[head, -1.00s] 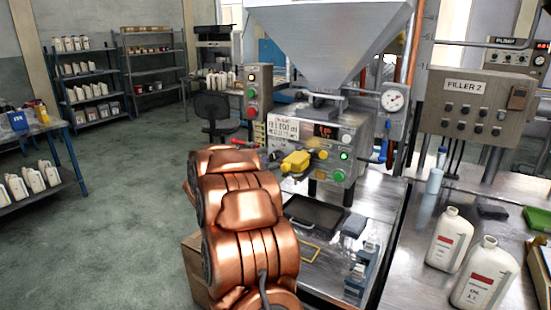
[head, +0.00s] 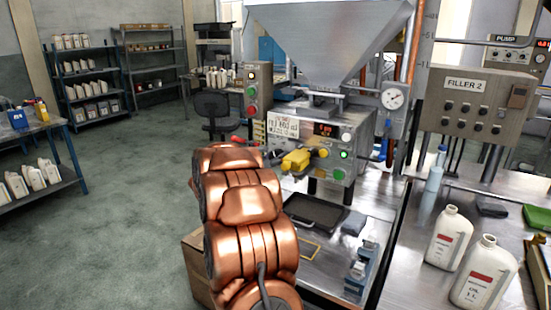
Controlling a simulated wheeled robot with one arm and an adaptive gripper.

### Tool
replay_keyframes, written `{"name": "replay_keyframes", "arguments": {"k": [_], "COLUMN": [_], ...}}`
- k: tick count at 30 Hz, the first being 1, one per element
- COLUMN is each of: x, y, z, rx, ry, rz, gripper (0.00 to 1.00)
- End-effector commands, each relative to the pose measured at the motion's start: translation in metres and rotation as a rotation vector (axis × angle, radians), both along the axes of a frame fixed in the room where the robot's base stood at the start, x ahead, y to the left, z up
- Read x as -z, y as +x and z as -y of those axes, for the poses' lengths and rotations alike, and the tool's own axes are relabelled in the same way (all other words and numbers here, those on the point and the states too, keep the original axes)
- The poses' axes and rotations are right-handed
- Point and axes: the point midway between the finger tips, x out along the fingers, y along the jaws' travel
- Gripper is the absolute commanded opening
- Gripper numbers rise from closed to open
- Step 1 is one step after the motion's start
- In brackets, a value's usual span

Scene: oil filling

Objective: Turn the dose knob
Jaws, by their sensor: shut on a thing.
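The filling machine (head: 345,165) stands in the middle under a big steel hopper (head: 325,45). Its front has a small lit display (head: 324,130), a green-lit button (head: 338,174) and a small yellow knob (head: 323,153). A larger yellow piece, which looks like the dose knob (head: 297,160), projects from the front, left of the small knob. My gripper (head: 278,158) is a dark shape at its left side, mostly hidden behind my copper arm. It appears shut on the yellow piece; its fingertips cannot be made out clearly.
A black tray (head: 316,212) lies on the steel bench below the machine. Two white oil bottles (head: 448,237) stand at the right, with a green item (head: 537,218) behind. A control box (head: 475,105) marked FILLER 2 stands at the back right.

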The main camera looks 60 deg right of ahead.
Motion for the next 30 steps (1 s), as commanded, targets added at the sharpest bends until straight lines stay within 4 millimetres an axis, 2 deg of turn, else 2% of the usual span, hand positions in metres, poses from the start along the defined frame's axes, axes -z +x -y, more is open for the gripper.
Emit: {"name": "replay_keyframes", "arguments": {"k": [3,14,30], "x": [0.0,0.0012,0.0034], "y": [-0.0001,0.0002,-0.001], "z": [0.0,-0.0005,-0.0006], "rx": [0.0,-0.001,0.0], "ry": [0.0,0.004,0.024], "rz": [0.0,0.075,0.531], "gripper": [0.18,0.18,0.18]}}
